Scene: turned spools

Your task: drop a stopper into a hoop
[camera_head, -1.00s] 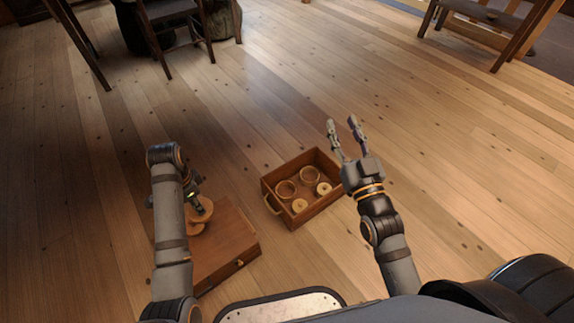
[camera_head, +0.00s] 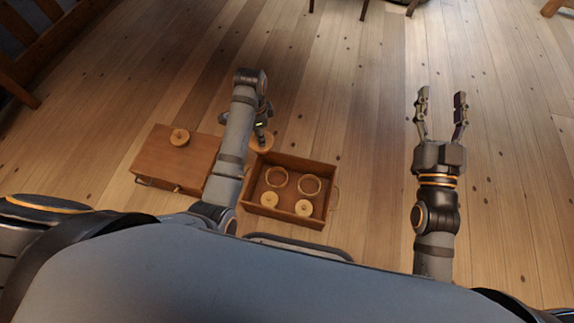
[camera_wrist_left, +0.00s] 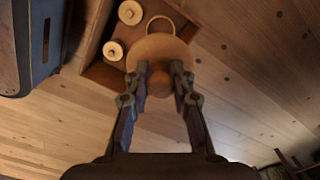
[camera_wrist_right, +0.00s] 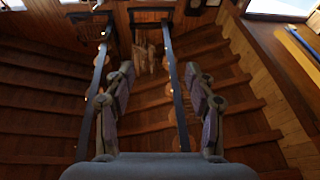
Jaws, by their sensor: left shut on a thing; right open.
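A wooden stopper with a broad disc (camera_wrist_left: 158,48) and a round knob is held in my left gripper (camera_wrist_left: 160,82), whose fingers are shut on the knob. In the head view the stopper (camera_head: 261,143) is by the far edge of the open tray, below my left gripper (camera_head: 262,126). Two thin hoops, the left hoop (camera_head: 276,178) and the right hoop (camera_head: 309,185), lie in the tray; one hoop (camera_wrist_left: 160,24) shows beyond the stopper in the left wrist view. My right gripper (camera_head: 441,108) is open and empty over bare floor.
The open wooden tray (camera_head: 323,172) also holds two pale round pieces, left (camera_head: 269,200) and right (camera_head: 304,208). Plank floor is clear to the right.

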